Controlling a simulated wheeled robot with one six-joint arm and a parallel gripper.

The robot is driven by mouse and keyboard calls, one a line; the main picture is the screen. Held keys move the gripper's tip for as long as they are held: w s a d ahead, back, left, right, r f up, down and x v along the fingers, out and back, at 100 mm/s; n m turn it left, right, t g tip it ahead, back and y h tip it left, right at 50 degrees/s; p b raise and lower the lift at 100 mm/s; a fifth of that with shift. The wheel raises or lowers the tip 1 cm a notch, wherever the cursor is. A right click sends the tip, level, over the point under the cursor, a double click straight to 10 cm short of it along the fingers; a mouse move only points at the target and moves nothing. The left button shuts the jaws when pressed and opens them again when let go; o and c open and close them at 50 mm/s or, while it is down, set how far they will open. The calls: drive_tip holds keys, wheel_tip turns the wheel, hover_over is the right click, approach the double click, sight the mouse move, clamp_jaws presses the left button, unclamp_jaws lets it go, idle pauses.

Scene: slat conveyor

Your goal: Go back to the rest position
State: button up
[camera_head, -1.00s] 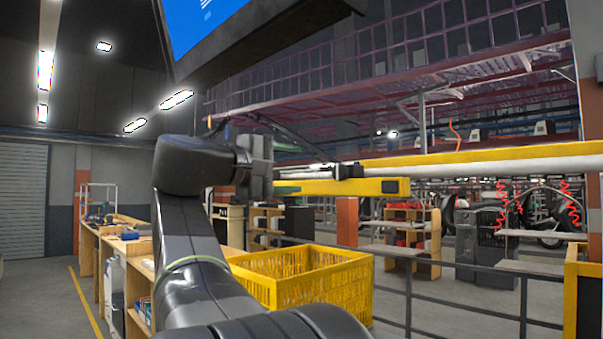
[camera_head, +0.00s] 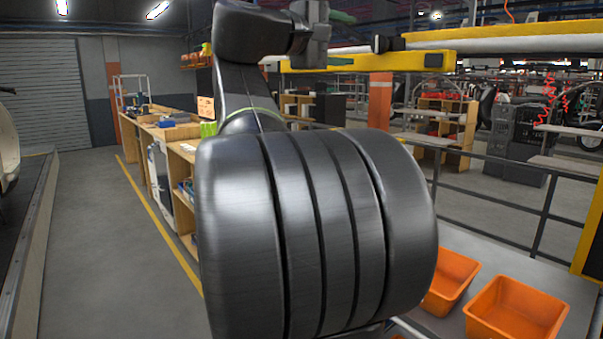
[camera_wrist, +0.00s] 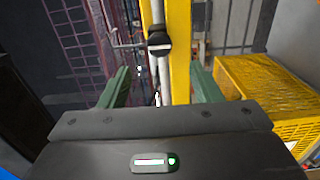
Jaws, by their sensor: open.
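My gripper (camera_head: 336,40) is raised at the top of the head view, at the end of my dark arm. In the wrist view its two green fingers (camera_wrist: 160,92) stand wide apart. Nothing is held between them. A yellow beam and a pale rail pass through the picture beyond the gap. My own large arm link fills the middle of the head view and hides what is behind it.
A yellow crate (camera_wrist: 262,92) shows at the right of the wrist view. Orange bins (camera_head: 516,308) stand at the lower right of the head view. A yellow beam (camera_head: 375,63) runs near the gripper. A railing (camera_head: 500,207) stands at right; the floor at left is clear.

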sight(378, 44)
drive_tip(key=p+x, duration=0.1)
drive_tip(key=x, duration=0.8)
drive_tip(key=shift+a, duration=0.1)
